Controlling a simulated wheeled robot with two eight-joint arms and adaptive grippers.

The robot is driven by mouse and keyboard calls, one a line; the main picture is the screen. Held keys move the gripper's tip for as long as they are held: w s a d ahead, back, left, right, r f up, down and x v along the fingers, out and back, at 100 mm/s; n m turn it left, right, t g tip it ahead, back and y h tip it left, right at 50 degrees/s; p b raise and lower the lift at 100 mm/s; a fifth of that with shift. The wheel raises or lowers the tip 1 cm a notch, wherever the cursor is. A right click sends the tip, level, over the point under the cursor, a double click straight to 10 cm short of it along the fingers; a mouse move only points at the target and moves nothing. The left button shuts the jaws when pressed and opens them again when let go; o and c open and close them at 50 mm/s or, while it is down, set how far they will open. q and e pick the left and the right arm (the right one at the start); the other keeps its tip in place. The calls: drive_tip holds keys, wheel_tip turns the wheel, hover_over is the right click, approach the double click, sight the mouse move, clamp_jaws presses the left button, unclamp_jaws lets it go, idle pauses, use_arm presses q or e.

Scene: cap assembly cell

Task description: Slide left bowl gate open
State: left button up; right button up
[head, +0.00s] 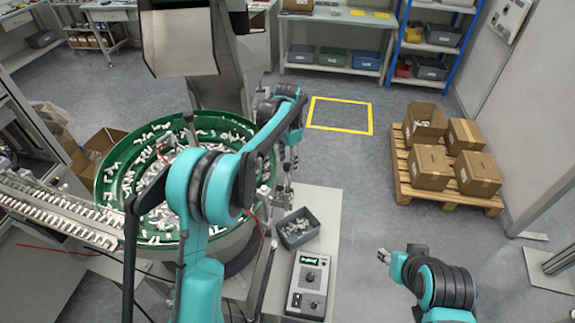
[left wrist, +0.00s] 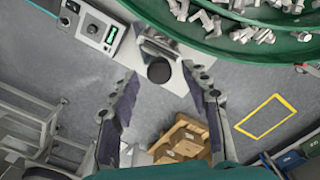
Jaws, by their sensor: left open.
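The green bowl (head: 110,183) full of white parts stands at the left in the head view. Its green rim crosses the top of the left wrist view (left wrist: 150,15). Beside the rim there, a metal bracket with a round black knob (left wrist: 159,70) appears to be the bowl gate; my arm and gripper largely hide that area in the head view. My left gripper (head: 287,172) is at the bowl's right side. In the wrist view its fingers (left wrist: 165,92) are spread, with the knob seen between them and nothing gripped. My right gripper (head: 384,256) is low at the right, its jaws unclear.
A grey bin of parts (head: 298,229) and a control box (head: 308,284) stand on the pale table right of the bowl. A feed track (head: 60,207) runs left. A pallet with cardboard boxes (head: 428,168) stands on the floor at right; the floor between is clear.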

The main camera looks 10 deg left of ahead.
use_arm(q)
wheel_tip(320, 180, up, 9)
drive_tip(key=shift+r, duration=0.2)
idle(0.3)
drive_tip(key=s+a+r+n+t, duration=0.1)
drive_tip(key=s+a+n+t, duration=0.15)
drive_tip(key=s, duration=0.95)
drive_tip(key=s+a+r+n+t, duration=0.1)
drive_tip(key=s+r+n+t, duration=0.2)
drive_tip(key=s, duration=0.8)
drive_tip(key=s+f+n+t, duration=0.2)
drive_tip(key=s+f+n, duration=0.2)
drive_tip(key=s+f, duration=0.45)
wheel_tip(320, 180, down, 12)
drive_tip(key=b, duration=1.3)
drive_tip(key=shift+a, duration=0.3)
